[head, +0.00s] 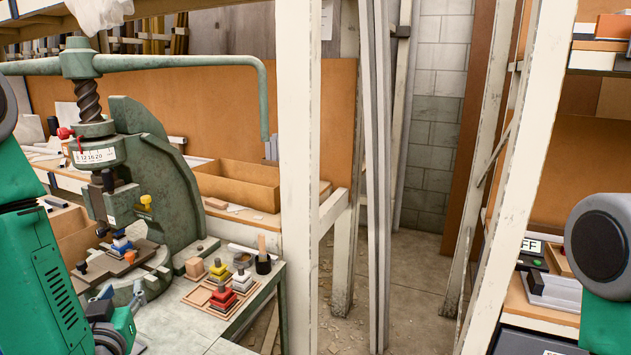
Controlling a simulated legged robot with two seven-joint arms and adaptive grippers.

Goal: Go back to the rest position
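The green fly press (185,180) stands on the bench at the left, with its curved handle bar (200,62) running across the top and its screw (87,100) above the ram. A blue-and-white die piece (122,244) sits on the press bed under the ram. My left gripper (122,297) is low in front of the press, its two grey fingers apart with nothing visible between them. Part of its body is hidden by my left arm. My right arm shows at the right edge, but its gripper is out of view.
A wooden tray (207,303) with red, yellow and white die pieces lies on the bench (178,327), right of the gripper. A dark cup (263,264) stands behind it. White posts (298,180) rise beside the bench. Another shelf with boxes (600,45) stands at the right.

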